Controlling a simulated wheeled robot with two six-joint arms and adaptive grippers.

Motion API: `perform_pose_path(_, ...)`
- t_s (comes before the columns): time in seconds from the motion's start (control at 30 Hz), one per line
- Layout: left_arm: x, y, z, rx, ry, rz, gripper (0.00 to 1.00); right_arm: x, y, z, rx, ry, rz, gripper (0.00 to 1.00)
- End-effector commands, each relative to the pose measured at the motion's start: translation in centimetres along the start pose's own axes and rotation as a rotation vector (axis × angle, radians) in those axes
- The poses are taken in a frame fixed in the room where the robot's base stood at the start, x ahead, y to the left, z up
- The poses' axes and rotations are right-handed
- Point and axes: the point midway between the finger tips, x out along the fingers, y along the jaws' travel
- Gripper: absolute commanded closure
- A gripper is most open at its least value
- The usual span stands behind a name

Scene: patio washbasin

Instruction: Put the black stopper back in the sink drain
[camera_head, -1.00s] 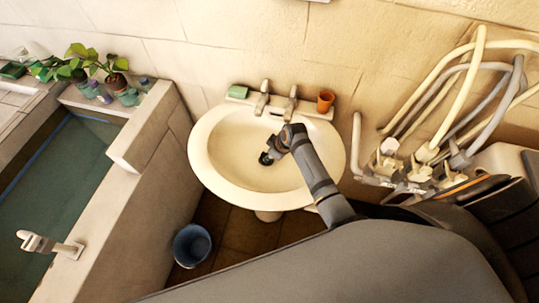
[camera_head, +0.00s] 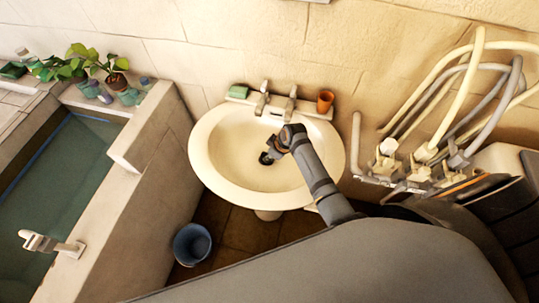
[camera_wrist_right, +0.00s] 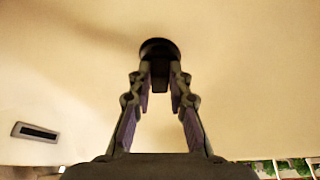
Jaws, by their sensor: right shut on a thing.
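The white oval sink (camera_head: 215,167) stands against the wall in the head view. My right arm reaches into it from the lower right, and the right gripper (camera_head: 271,154) is low over the middle of the bowl. In the right wrist view the right gripper (camera_wrist_right: 160,75) is shut on the black stopper (camera_wrist_right: 160,46), a dark round disc at its fingertips. The pale basin surface fills the background there. I cannot see the drain opening; the gripper and stopper may cover it. Whether the stopper touches the bowl is not clear. My left gripper is not in view.
Two taps (camera_head: 261,103), a green soap or sponge (camera_head: 238,92) and an orange cup (camera_head: 325,101) stand on the sink's back rim. A blue bucket (camera_head: 192,245) is on the floor. A filled stone basin (camera_head: 60,185) lies left; pale pipes (camera_head: 460,95) rise right.

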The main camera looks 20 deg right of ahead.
Motion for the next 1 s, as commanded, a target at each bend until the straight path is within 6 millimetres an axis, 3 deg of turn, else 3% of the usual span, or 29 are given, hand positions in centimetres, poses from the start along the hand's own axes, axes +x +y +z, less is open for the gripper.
perform_pose_path(0.6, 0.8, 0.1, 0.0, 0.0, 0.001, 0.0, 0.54, 1.1, 0.0, 0.5, 0.0, 0.0, 0.0, 1.0)
perform_pose_path(0.63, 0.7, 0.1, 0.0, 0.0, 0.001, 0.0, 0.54, 1.0, 0.0, 0.4, 0.0, 0.0, 0.0, 0.78)
perform_pose_path(0.67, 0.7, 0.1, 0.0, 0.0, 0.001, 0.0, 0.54, 1.0, 0.0, 0.4, 0.0, 0.0, 0.0, 0.74)
perform_pose_path(1.0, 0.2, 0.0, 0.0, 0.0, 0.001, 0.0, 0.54, 0.6, 0.0, 0.4, 0.0, 0.0, 0.0, 0.73)
